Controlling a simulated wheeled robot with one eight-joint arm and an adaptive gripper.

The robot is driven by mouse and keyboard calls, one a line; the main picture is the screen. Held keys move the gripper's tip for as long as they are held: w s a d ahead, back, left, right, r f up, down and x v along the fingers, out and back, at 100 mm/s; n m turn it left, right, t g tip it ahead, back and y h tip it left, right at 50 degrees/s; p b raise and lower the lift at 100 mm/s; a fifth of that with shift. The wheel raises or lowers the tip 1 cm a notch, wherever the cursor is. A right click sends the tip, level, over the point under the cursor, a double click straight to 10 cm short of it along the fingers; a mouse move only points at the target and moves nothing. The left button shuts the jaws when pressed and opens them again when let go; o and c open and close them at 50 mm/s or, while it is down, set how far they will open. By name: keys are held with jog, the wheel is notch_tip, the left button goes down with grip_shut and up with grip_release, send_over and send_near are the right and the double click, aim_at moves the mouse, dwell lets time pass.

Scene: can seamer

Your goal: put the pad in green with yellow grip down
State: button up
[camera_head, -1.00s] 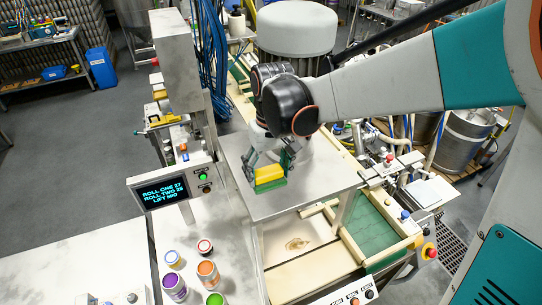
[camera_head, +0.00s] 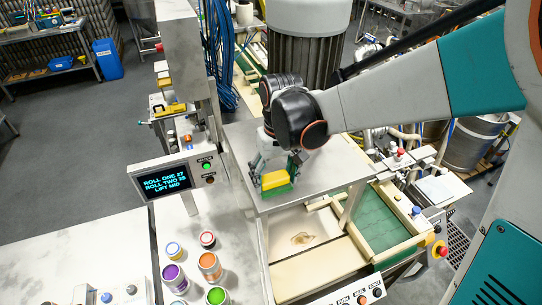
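The pad (camera_head: 276,191) is green with a yellow grip (camera_head: 275,179) on top. It is in the head view at the middle, at the front edge of a grey metal table top (camera_head: 318,182). My gripper (camera_head: 276,172) is above it with its dark green fingers on either side of the yellow grip, and appears shut on it. The green part is below the grip. Whether the pad touches the table top or hangs just above it, I cannot tell.
A control box with a screen (camera_head: 167,184) stands to the left. Several cans stand on the pale counter at front left, including an orange one (camera_head: 209,265). A green conveyor belt (camera_head: 378,217) lies to the right. The table top right of the pad is clear.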

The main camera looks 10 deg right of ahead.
aim_at(277, 175)
jog(key=o, duration=0.3)
jog(key=shift+o, duration=0.2)
jog(key=shift+r, duration=0.1)
notch_tip(277, 175, up, 12)
jog(key=p, duration=0.8)
jog(key=shift+d, duration=0.3)
jog(key=shift+s+r, duration=0.1)
jog(key=shift+r, duration=0.05)
